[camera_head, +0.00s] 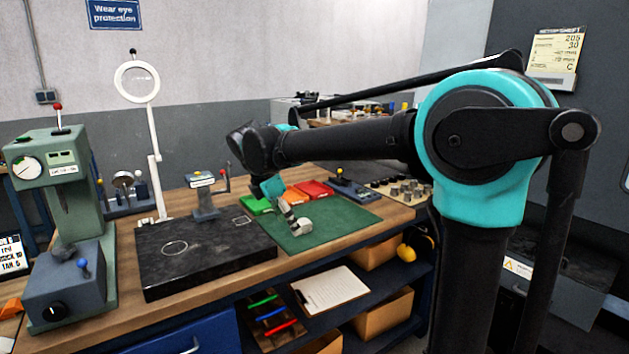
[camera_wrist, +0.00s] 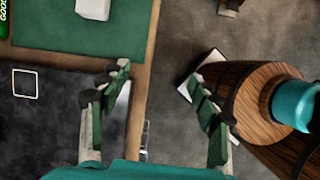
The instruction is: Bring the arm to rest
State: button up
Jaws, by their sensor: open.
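My arm reaches left from its teal joint across the bench in the head view. My gripper (camera_head: 286,208) hangs downward at its end, above the green mat in the picture. The wrist view shows its two fingers wide apart, with nothing between them (camera_wrist: 160,112). They straddle the bench's front edge from above, with grey floor visible below. A pale block (camera_head: 301,227) lies on the green mat (camera_head: 345,218); it also shows in the wrist view (camera_wrist: 93,9), apart from the fingers.
A black plate (camera_head: 190,262) lies left of the mat, with a small stand (camera_head: 203,200) behind it. A green press (camera_head: 65,190) and a magnifier lamp (camera_head: 137,83) stand at left. Green and red trays (camera_head: 315,189) lie behind the mat. A clipboard (camera_head: 328,290) lies on the shelf below.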

jog(key=s+d+f+m+y, duration=0.1)
jog(key=s+d+f+m, duration=0.4)
jog(key=d+f+m, duration=0.2)
jog(key=s+d+f+m+t+y, duration=0.1)
jog(key=s+d+f+m, duration=0.5)
jog(key=d+f+m, duration=0.2)
jog(key=s+d+f+m+y, duration=0.1)
jog(key=s+d+f+m, duration=0.4)
jog(key=d+f+m, duration=0.3)
jog(key=d+m, duration=0.1)
jog(key=d, duration=0.2)
jog(key=shift+s+d+f+t+y, duration=0.2)
jog(key=shift+s+t+y, duration=0.1)
jog(key=shift+t, duration=0.1)
jog(key=shift+o, duration=0.5)
jog(key=shift+w+r, duration=0.1)
